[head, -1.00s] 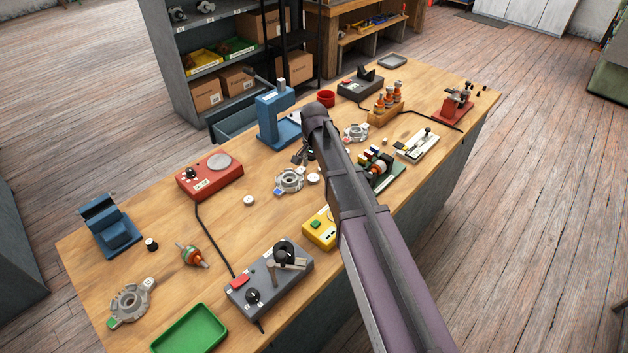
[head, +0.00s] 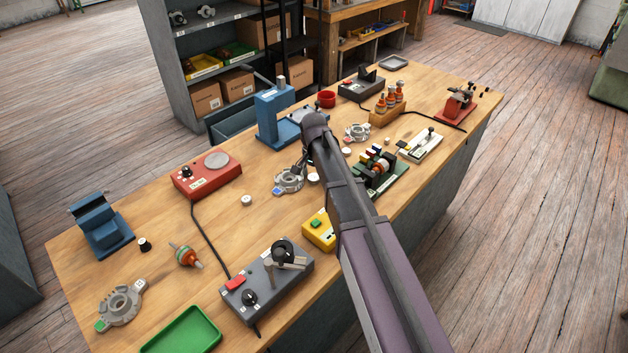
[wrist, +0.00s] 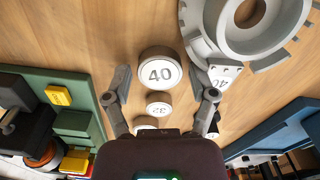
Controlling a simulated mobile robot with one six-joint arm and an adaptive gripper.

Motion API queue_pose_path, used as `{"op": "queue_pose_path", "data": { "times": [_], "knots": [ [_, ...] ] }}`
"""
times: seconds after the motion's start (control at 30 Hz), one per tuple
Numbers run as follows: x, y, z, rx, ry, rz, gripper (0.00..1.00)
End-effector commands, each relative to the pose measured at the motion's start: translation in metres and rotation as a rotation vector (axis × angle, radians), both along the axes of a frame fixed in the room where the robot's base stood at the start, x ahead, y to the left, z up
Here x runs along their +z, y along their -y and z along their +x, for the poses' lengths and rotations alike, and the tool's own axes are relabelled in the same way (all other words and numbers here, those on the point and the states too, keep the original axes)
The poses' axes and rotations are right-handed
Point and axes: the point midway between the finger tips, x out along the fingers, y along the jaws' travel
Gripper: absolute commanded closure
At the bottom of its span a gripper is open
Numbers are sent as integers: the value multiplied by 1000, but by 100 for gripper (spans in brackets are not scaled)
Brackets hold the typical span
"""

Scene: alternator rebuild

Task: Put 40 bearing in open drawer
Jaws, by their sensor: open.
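The 40 bearing (wrist: 160,70), a pale disc with a dark rim and "40" on its face, lies on the wooden bench in the wrist view. My gripper (wrist: 158,76) is open, with one finger on either side of it. I cannot tell whether the fingers touch it. A smaller disc marked 32 (wrist: 158,104) lies just below it in the picture. In the head view my arm hides most of the gripper, and I cannot tell the 40 bearing from the other white discs. The open drawer (head: 233,122), blue-grey, shows beyond the bench's far edge, left of the blue press.
A grey metal housing (wrist: 255,35) lies close to the right finger. A green fixture (wrist: 85,105) stands at left in the wrist view. The blue press (head: 272,115) stands beside the drawer. A red box (head: 208,175) and yellow box (head: 320,230) are nearby on the bench.

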Motion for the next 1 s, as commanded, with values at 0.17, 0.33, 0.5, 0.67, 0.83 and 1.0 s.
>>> {"op": "queue_pose_path", "data": {
  "times": [0.17, 0.33, 0.5, 0.67, 0.83, 1.0],
  "knots": [
    [0, 0, 0, 0, 0, 0, 26],
    [0, 0, 0, 0, 0, 0, 26],
    [0, 0, 0, -1, 0, 0, 68],
    [0, 0, 0, -1, 0, 0, 100],
    [0, 1, 0, -1, 0, 0, 100],
    [2, 1, 0, -1, 0, 0, 100]
  ]
}}
